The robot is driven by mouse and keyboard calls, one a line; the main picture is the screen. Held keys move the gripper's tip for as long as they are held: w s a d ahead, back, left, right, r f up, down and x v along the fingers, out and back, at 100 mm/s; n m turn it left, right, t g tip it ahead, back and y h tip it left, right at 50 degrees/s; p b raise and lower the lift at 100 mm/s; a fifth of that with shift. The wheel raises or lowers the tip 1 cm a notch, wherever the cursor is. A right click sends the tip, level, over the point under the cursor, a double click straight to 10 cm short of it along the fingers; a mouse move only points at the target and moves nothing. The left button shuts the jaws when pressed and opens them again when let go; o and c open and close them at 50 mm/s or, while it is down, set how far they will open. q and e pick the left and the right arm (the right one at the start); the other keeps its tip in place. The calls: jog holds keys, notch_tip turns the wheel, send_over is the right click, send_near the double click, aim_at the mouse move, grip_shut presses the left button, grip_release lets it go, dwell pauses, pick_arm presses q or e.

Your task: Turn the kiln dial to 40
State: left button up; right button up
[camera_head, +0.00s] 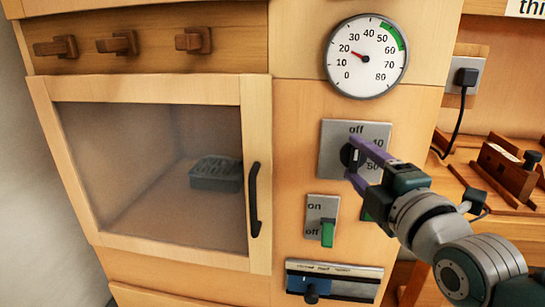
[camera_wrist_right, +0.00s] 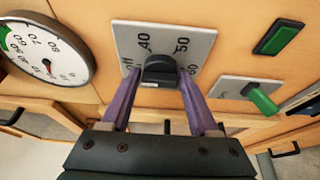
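Which mark the knob points to is not clear. My right gripper (camera_head: 352,161) has one finger on each side of the knob, spread apart; I see no clear contact. It also shows in the right wrist view (camera_wrist_right: 161,82). My left gripper is not in view.
A round gauge (camera_head: 366,57) above has its red needle near 20. The kiln's glass door (camera_head: 150,170) is closed, with a dark handle (camera_head: 253,200).

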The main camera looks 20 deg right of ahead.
grip_shut()
dwell(0.4)
jog(key=m+b, duration=0.1)
jog(key=m+t+b, duration=0.1)
jog(key=shift+f+m+h, duration=0.25)
jog(key=shift+m+h, duration=0.05)
jog(key=shift+m, duration=0.1)
jog(key=m+b, duration=0.1)
jog(key=m, duration=0.2)
jog(key=shift+f+t, duration=0.1)
jog(key=shift+t, duration=0.3)
jog(key=m+h+b, duration=0.2)
jog(key=m, duration=0.2)
jog(key=shift+a+t, duration=0.1)
jog(key=shift+t, duration=0.3)
jog(key=shift+w+m+h+b, duration=0.1)
jog(key=shift+m+h+b, duration=0.65)
jog(key=shift+m, duration=0.95)
jog(key=shift+m+h, duration=0.25)
jog(key=shift+m, duration=0.05)
